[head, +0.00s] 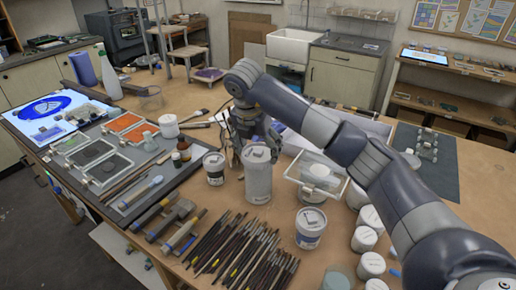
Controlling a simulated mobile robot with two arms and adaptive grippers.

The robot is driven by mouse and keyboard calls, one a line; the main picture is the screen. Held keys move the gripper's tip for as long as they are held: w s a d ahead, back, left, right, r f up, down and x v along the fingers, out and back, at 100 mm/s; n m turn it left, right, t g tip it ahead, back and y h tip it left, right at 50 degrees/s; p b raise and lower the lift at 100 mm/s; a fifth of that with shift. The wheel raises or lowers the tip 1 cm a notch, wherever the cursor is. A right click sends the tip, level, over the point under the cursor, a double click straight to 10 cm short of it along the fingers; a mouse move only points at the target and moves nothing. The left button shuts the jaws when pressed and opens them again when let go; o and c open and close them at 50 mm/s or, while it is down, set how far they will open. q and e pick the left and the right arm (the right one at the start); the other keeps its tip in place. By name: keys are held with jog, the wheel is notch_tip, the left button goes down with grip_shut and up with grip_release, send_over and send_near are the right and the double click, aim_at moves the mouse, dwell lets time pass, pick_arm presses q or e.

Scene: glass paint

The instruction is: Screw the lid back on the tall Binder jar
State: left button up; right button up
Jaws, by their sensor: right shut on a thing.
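A tall pale grey jar (257,184) stands upright near the middle of the table; its label cannot be read from here, but it is the tallest jar here. My right gripper (252,142) points down at the jar's top from behind. It is shut on what looks like the jar's lid (257,153), at the jar's mouth. Whether the lid sits fully on the rim cannot be told, as the fingers are small and partly hidden. My left gripper is not in view.
Shorter white jars stand close by, one left (214,168) and one in front right (310,228). Many brushes (243,248) lie in front. A framed clear pane (315,172) is to the right. White pots (364,239) line the right side under my right arm. Paint trays (90,152) lie left.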

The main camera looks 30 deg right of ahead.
jog(key=m, duration=0.3)
jog(key=shift+a+m+g+h, duration=0.1)
jog(key=shift+m+g+h, duration=0.2)
jog(key=shift+g, duration=0.1)
jog(key=shift+w+m+p, duration=0.1)
jog(key=shift+m+p, duration=0.5)
jog(key=shift+p, duration=0.05)
jog(key=o, duration=0.9)
jog(key=shift+o, duration=0.2)
jog(key=shift+r+p, duration=2.4)
jog(key=shift+r, duration=0.65)
